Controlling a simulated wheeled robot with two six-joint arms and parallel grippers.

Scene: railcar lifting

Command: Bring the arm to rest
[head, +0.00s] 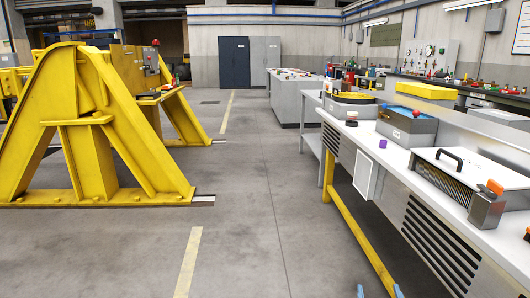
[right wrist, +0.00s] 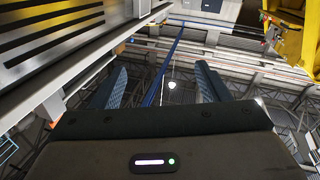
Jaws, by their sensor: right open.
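My right gripper (head: 379,291) shows only by its two blue fingertips at the bottom edge of the head view. They stand apart, in front of the workbench's lower side. In the right wrist view, the two blue fingers of the right gripper (right wrist: 161,84) are spread with nothing between them. The wrist camera looks up past them toward roof beams. The rest of the right arm is hidden below the head view. My left gripper is in neither view.
A long workbench (head: 402,157) runs along the right, with a grey case (head: 470,172), a grey box (head: 407,123) and a purple item (head: 382,144) on it. A yellow lifting stand (head: 98,165) is at left. The floor (head: 255,215) between is clear.

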